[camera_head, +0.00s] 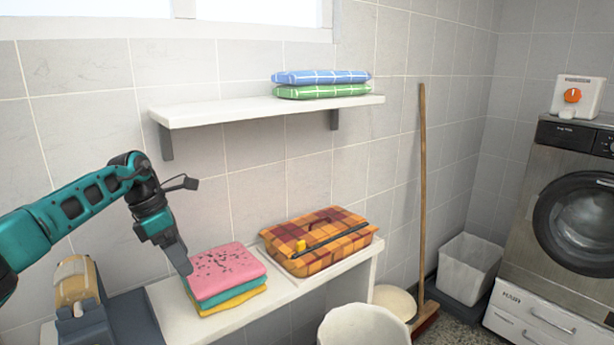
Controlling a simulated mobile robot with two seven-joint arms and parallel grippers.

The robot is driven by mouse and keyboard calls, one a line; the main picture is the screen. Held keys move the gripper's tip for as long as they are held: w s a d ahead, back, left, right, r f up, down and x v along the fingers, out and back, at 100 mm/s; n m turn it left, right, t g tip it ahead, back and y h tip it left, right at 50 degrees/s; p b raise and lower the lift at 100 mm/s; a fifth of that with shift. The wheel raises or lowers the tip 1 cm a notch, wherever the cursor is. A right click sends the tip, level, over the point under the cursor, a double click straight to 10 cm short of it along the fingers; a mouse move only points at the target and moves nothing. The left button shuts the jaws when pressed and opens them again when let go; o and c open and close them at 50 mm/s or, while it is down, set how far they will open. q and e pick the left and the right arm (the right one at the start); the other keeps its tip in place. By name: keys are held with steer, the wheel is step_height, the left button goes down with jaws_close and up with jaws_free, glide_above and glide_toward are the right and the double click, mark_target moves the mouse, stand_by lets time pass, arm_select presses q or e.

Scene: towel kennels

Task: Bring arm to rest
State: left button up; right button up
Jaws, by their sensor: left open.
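My left gripper (186,225) comes in from the left on a teal arm. It is open and empty, with one finger pointing down near the left edge of a folded towel stack and the other sticking out to the right. The stack has a pink towel with dark specks (226,269) on top, a teal one under it and a yellow one (233,301) at the bottom. The stack sits on a white bench (181,319). I cannot tell whether the lower fingertip touches the pink towel. My right gripper is not in view.
An orange plaid case (318,243) lies on the bench right of the towels. A wall shelf (220,112) above holds blue (321,77) and green (322,91) folded towels. A white bin (364,326), broom (422,180) and washing machine (570,210) stand right. A yellow-and-grey object (77,290) is lower left.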

arm_select(q)
steer(key=s+d+f+n+t+h, duration=0.2)
steer(key=s+d+f+n+h, duration=0.15)
steer(key=d, duration=0.55)
steer(key=s+d+f+n+t+h, duration=0.25)
steer(key=d+n+h, duration=0.2)
steer(key=d, duration=0.45)
steer(key=s+d+f+n+t+h, duration=0.1)
steer(key=s+d+f+n+h, duration=0.35)
steer(key=d, duration=0.45)
steer(key=s+a+f+n+t+y, duration=0.2)
steer(key=s+a+f+n+y, duration=0.5)
steer(key=n, duration=0.9)
steer(key=s+a+f+n+t+y, duration=0.3)
steer(key=s+a+f+n+y, duration=0.4)
steer(key=n, duration=1)
steer(key=s+a+f, duration=0.1)
steer(key=s+a, duration=0.2)
steer(key=s, duration=0.3)
steer(key=shift+s+a, duration=0.15)
steer(key=shift+s, duration=0.1)
